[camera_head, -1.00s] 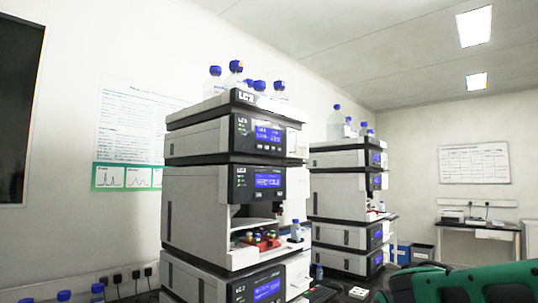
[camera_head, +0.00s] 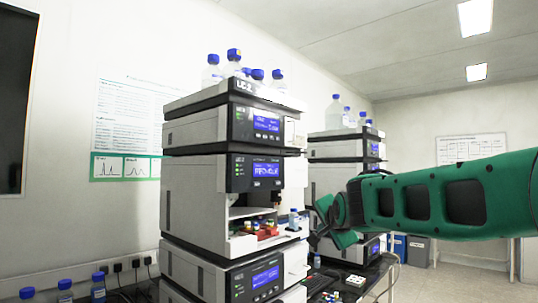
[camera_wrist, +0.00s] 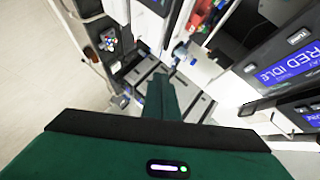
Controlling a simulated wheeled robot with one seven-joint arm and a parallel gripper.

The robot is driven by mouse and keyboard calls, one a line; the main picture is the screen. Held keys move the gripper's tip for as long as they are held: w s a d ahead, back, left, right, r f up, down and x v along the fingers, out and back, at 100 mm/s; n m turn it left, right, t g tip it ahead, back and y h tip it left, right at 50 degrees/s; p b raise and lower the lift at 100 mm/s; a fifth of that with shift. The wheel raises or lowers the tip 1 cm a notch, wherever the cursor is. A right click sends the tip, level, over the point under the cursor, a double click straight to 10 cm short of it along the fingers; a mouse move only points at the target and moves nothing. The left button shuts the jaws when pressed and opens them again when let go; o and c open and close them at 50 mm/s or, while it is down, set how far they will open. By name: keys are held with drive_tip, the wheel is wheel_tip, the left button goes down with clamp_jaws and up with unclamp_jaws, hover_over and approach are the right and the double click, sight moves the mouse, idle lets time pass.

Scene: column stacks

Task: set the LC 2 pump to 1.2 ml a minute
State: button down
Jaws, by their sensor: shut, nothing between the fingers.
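The LC 2 stack (camera_head: 195,210) stands in the middle of the head view, its label (camera_head: 244,85) on the top tray. Its top module has a blue display (camera_head: 266,124) with small buttons below; the text is too small to read, and I cannot tell for sure that this is the pump. The module below has another blue display (camera_head: 267,171). My gripper (camera_head: 318,232) is at the right of the stack, level with the open vial bay, clear of both displays.
Several blue-capped bottles (camera_head: 243,72) stand on top of the stack. The vial bay (camera_head: 240,245) holds coloured vials, and a small bottle (camera_head: 294,220) stands at its edge. A second stack (camera_head: 330,150) is behind.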

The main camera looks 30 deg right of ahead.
sight(271, 138)
drive_tip(key=w+r+m+t, duration=0.2)
drive_tip(key=r+t, duration=0.1)
drive_tip(key=r, duration=0.6)
drive_tip(key=w+a+r+m+t+h, duration=0.1)
drive_tip(key=w+r+m+t, duration=0.2)
drive_tip(key=r, duration=0.6)
drive_tip(key=w+a+r+m+t+h, duration=0.1)
drive_tip(key=w+r+m+t, duration=0.1)
drive_tip(key=r, duration=0.8)
drive_tip(key=shift+w+a+m+t, duration=0.2)
drive_tip(key=shift+w+m+t, duration=0.2)
drive_tip(key=shift+t, duration=0.2)
drive_tip(key=shift+w+a+f, duration=0.1)
drive_tip(key=shift+w+a, duration=0.4)
drive_tip(key=shift+w, duration=0.85)
drive_tip(key=shift+w+a+r, duration=0.1)
drive_tip(key=shift+w+a, duration=0.45)
drive_tip(key=shift+w, duration=0.85)
drive_tip(key=shift+w+a+f, duration=0.1)
drive_tip(key=shift+w+a, duration=0.4)
drive_tip(key=shift+w, duration=0.85)
drive_tip(key=shift+w, duration=0.1)
drive_tip(key=shift+w, duration=0.2)
